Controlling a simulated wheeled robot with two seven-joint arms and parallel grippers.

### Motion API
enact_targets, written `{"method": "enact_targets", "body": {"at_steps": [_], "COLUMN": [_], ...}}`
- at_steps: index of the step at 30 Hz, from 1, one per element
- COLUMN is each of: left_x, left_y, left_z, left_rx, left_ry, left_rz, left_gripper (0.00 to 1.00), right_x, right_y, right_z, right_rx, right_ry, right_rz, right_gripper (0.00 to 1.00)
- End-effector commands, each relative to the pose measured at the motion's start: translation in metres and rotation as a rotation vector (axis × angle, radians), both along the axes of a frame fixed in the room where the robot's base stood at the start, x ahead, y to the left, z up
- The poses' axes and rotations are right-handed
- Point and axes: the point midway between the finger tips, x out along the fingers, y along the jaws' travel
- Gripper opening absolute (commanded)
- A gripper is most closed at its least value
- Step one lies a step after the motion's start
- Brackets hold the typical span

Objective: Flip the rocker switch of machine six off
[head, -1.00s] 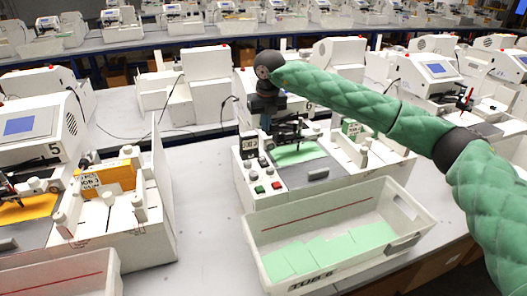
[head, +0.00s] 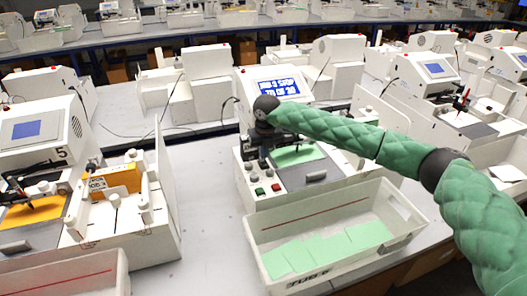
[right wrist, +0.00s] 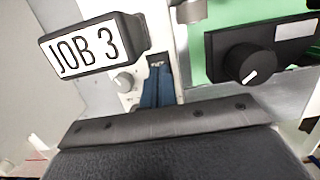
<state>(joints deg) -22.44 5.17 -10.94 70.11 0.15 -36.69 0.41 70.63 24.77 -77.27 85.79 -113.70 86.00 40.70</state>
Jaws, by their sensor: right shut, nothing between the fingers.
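Machine six (head: 318,200) stands mid-table in the head view, its blue screen (head: 279,87) lit with white text. Tub 6 (head: 395,250) is in front of it. My right gripper (head: 265,143) points down at the left part of its control panel, partly hidden by my wrist. In the right wrist view its blue fingers (right wrist: 157,90) are shut and empty. Their tips are at a small dark part with white marking on the white panel. I cannot make out the rocker or its position. My left gripper is out of view.
In the right wrist view a JOB 3 sign (right wrist: 88,45) is left of the fingers, and a black box with a knob (right wrist: 250,62) is right. Machine five (head: 35,135) stands at the left with an orange card. Bare tabletop (head: 205,200) lies between the machines.

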Motion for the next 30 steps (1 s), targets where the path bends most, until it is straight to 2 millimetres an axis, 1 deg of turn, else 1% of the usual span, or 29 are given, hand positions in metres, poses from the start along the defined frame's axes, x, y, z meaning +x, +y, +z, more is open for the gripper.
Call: {"method": "enact_targets", "body": {"at_steps": [7, 22, 23, 27, 28, 30], "left_x": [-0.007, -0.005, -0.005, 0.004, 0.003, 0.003], "left_y": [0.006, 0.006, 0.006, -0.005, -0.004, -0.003], "left_z": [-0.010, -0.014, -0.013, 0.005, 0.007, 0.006], "left_rx": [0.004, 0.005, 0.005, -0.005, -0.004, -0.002], "left_ry": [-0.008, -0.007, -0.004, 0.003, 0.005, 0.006], "left_rz": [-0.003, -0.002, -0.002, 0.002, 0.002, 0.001], "left_gripper": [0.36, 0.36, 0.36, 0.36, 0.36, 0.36], "right_x": [0.001, 0.002, 0.003, 0.005, 0.005, 0.004], "right_y": [0.000, 0.001, 0.001, 0.001, 0.001, 0.001], "right_z": [-0.010, -0.014, -0.015, -0.020, -0.017, -0.017], "right_rx": [0.000, -0.004, -0.007, -0.022, -0.021, -0.021], "right_ry": [0.002, 0.011, 0.018, 0.063, 0.060, 0.060], "right_rz": [-0.001, -0.001, -0.001, -0.002, -0.001, -0.001], "right_gripper": [0.00, 0.00, 0.00, 0.00, 0.00, 0.00]}}
